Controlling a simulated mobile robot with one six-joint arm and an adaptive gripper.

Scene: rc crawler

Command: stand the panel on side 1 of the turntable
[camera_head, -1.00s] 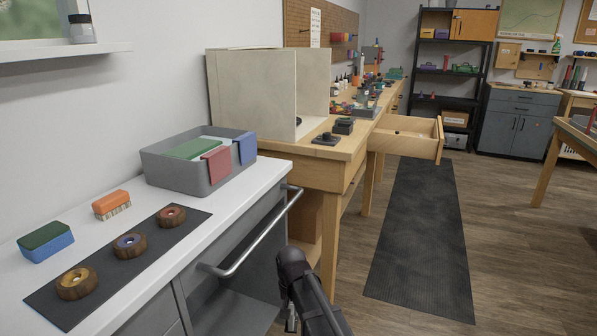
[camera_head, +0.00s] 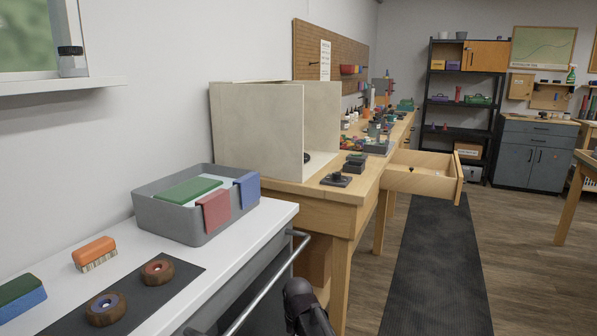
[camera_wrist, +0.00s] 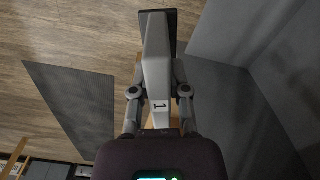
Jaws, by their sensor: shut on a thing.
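My gripper (camera_wrist: 157,92) shows in the wrist view, with its two fingers shut on either side of a pale panel (camera_wrist: 155,70). The panel bears a dark "1" mark near the gripper, and a dark wider piece shows at its far end. It is held in the air above the floor. In the head view only part of my arm shows at the bottom edge; the gripper and panel are out of sight there. A small part of a dark, round-edged thing (camera_head: 307,158) shows inside the pale booth; I cannot tell whether it is the turntable.
The pale booth (camera_head: 255,130) stands on the wooden bench (camera_head: 330,205). An open drawer (camera_head: 425,172) juts into the aisle over a dark mat (camera_head: 435,265). A grey bin (camera_head: 170,220) and a brush (camera_head: 95,252) sit on the white counter with its metal rail (camera_head: 265,290).

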